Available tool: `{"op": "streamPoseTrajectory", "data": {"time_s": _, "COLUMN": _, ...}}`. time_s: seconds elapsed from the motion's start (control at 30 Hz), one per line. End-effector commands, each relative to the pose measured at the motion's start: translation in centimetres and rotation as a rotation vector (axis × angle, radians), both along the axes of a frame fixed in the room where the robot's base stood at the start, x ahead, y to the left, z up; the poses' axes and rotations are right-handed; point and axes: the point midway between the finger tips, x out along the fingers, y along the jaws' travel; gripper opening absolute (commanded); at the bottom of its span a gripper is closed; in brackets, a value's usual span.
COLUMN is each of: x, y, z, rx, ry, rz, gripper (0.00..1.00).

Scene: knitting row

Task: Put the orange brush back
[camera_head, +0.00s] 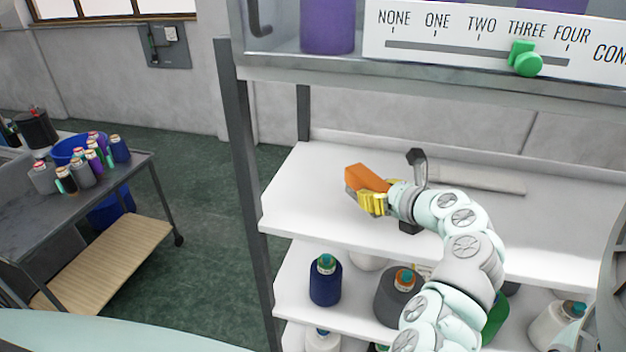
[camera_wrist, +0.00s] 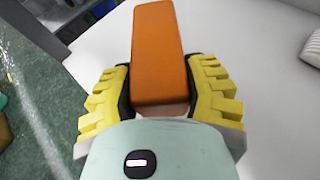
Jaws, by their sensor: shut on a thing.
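The orange brush (camera_head: 366,178) is in my gripper (camera_head: 368,198), above the left part of the white upper shelf (camera_head: 300,190). In the wrist view, the orange block of the brush (camera_wrist: 160,50) points away from me between the two yellow fingers of my gripper (camera_wrist: 163,92), which are shut on its sides. The underside of the brush is hidden, and I cannot tell whether it touches the shelf.
A long pale bar (camera_head: 475,180) lies at the back of the shelf. Spools, including a blue one (camera_head: 325,282), stand on the shelf below. A panel with a green slider (camera_head: 525,60) is overhead. A cart (camera_head: 60,235) with spools stands left. The upper shelf's left end is clear.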

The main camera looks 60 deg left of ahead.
Motion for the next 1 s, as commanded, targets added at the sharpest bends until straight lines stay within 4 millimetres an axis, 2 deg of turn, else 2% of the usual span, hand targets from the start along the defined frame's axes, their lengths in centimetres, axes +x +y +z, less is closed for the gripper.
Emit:
{"op": "streamPoseTrajectory", "data": {"time_s": 0.2, "x": -0.1, "y": 0.9, "z": 0.0, "rx": 0.001, "ry": 0.002, "rz": 0.003, "gripper": 0.09}}
{"op": "streamPoseTrajectory", "data": {"time_s": 0.4, "x": -0.1, "y": 0.8, "z": -2.1, "rx": -0.004, "ry": 0.007, "rz": 0.003, "gripper": 0.09}}
{"op": "streamPoseTrajectory", "data": {"time_s": 0.6, "x": 0.0, "y": 0.8, "z": -3.4, "rx": 0.0, "ry": 0.003, "rz": 0.001, "gripper": 0.09}}
{"op": "streamPoseTrajectory", "data": {"time_s": 1.0, "x": 0.2, "y": 0.8, "z": -3.9, "rx": 0.002, "ry": 0.002, "rz": -0.003, "gripper": 0.09}}
